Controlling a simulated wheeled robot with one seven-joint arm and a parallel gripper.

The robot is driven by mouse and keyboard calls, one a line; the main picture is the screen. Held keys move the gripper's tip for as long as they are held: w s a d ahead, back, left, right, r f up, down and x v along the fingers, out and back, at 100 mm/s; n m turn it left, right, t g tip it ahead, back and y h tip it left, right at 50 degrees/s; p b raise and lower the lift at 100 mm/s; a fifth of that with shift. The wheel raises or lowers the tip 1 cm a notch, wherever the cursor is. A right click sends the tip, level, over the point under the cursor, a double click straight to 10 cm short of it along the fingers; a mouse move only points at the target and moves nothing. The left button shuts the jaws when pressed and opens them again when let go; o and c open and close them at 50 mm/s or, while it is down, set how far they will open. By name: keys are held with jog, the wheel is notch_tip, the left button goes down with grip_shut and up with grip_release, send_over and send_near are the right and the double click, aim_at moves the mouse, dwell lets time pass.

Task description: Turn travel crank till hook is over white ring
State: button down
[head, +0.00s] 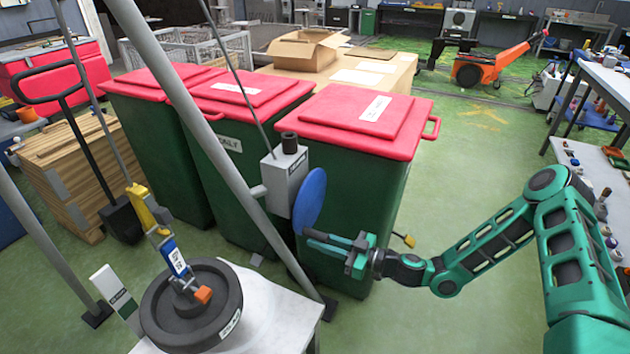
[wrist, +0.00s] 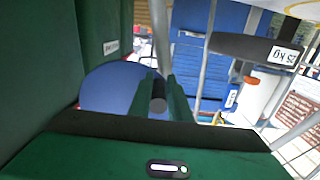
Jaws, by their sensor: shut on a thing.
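The travel crank is a blue disc (head: 310,200) on the side of a small white box (head: 284,180) on the gantry frame. Its dark cylindrical handle (wrist: 158,97) shows in the wrist view between my fingers, in front of the blue disc (wrist: 112,88). My gripper (head: 312,238) is shut on this handle, at the disc's lower edge. The hook assembly, with a blue labelled block (head: 174,257) and an orange piece (head: 204,295), hangs at the left over a dark round weight (head: 165,315). I cannot tell whether they touch. I cannot make out a white ring.
The weight rests on a white-topped table (head: 270,315). Grey gantry legs (head: 225,165) slant between the hook and crank. Green bins with red lids (head: 365,120) stand close behind my gripper. Green floor (head: 470,170) is open to the right.

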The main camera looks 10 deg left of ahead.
jog(key=shift+w+d+r+t, duration=0.15)
jog(key=shift+w+r, duration=0.3)
jog(key=shift+w+d+r+t, duration=0.15)
jog(key=shift+w+r, duration=0.25)
jog(key=shift+w, duration=0.05)
jog(key=shift+w+d+f, duration=0.2)
jog(key=shift+w+f, duration=0.15)
jog(key=shift+w, duration=0.2)
jog(key=shift+w+d+f, duration=0.15)
jog(key=shift+w+f, duration=0.15)
jog(key=shift+w, duration=0.2)
jog(key=shift+s, duration=0.1)
jog(key=shift+r+y, duration=0.1)
jog(key=shift+y, duration=0.2)
jog(key=shift+w+d+f, duration=0.1)
jog(key=shift+w+d, duration=0.05)
jog(key=shift+w, duration=0.3)
jog(key=shift+w+d+f, duration=0.1)
jog(key=shift+w, duration=0.3)
jog(key=c, duration=2.2)
grip_release()
jog(key=o, duration=0.8)
jog(key=shift+s+r, duration=0.15)
jog(key=shift+s, duration=0.15)
jog(key=shift+o, duration=0.2)
jog(key=shift+f, duration=0.25)
